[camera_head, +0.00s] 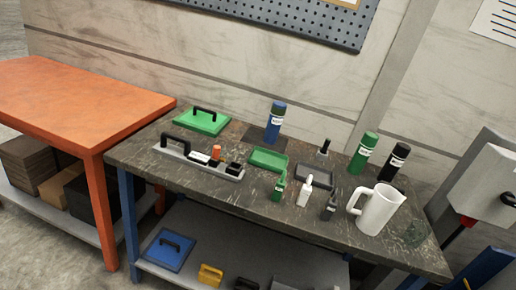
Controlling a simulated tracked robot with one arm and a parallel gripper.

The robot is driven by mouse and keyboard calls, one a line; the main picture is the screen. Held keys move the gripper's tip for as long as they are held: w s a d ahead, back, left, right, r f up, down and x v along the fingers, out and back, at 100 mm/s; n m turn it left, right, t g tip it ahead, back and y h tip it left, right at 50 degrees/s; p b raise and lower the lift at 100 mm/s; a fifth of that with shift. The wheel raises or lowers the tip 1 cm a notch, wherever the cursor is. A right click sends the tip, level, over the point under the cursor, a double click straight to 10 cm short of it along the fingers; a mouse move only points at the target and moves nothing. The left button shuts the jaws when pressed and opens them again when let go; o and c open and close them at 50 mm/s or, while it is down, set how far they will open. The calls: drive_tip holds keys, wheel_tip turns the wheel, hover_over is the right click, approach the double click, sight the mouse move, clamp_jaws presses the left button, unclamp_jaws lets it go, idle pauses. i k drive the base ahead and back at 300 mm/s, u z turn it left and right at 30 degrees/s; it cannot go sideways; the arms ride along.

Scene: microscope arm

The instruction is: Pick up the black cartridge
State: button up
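A black cylinder with a white label (397,161), which looks like the black cartridge, stands upright near the back right corner of the dark worktable (228,200). A similar green cylinder (363,153) stands just to its left. A similar blue cylinder (275,122) stands further left on a dark square. The white jug (378,210) stands in front of the black cylinder, below it in the picture. The label text is too small to read surely. My gripper is not in view.
A grey holder with a black handle (190,157), a green lidded piece (202,121), a green tray (268,159), a dark tray (314,176) and several small bottles crowd the table. An orange table (80,95) stands left. A grey box (488,188) is at right.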

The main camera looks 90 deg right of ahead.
sight(401, 152)
drive_tip(key=z, duration=0.75)
drive_tip(key=i, duration=0.1)
drive_tip(key=z, duration=2.55)
drive_tip(key=k, duration=0.45)
drive_tip(key=z, duration=0.05)
drive_tip(key=i, duration=0.5)
drive_tip(key=z, duration=1.05)
